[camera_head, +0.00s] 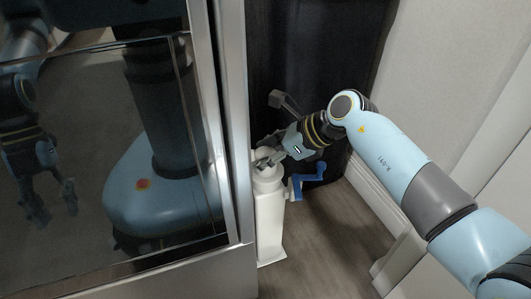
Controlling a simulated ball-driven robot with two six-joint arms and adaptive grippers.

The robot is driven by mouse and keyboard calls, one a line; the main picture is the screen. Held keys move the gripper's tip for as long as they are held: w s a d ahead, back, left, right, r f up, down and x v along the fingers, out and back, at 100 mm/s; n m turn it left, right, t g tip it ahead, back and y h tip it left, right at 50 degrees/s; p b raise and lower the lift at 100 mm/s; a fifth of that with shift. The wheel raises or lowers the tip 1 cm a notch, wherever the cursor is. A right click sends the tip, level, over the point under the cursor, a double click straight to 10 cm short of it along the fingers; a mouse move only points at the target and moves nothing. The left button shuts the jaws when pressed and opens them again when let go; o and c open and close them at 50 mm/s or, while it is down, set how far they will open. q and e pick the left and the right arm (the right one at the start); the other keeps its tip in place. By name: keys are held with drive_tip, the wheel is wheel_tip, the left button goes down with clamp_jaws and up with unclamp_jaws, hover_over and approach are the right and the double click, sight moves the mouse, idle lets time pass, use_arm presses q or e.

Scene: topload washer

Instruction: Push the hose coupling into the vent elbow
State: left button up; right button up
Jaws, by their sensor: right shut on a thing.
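My right gripper (268,156) is shut on a small white piece, which looks like the hose coupling (263,152), in the gap beside the glossy appliance. It is at the top of an upright white, bottle-like body (269,215). The fingers hide part of the piece, and I cannot tell whether it touches the white body or sits in it. I cannot pick out the vent elbow for certain. My left gripper is not directly in view; a gripper with parted fingers shows only as a reflection in the glossy panel.
The glossy panel (80,125) and its metal edge (231,110) stand close on the left. A blue crank-like part (296,187) is right of the white body. A grey part (282,101) is behind the gripper. White wall (450,60) stands right. Wooden floor (335,240) is clear in front.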

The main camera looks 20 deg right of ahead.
drive_tip(key=shift+f, duration=0.25)
drive_tip(key=o, duration=1.3)
drive_tip(key=v, duration=0.7)
drive_tip(key=shift+s+d+r, duration=0.15)
drive_tip(key=shift+r, duration=0.05)
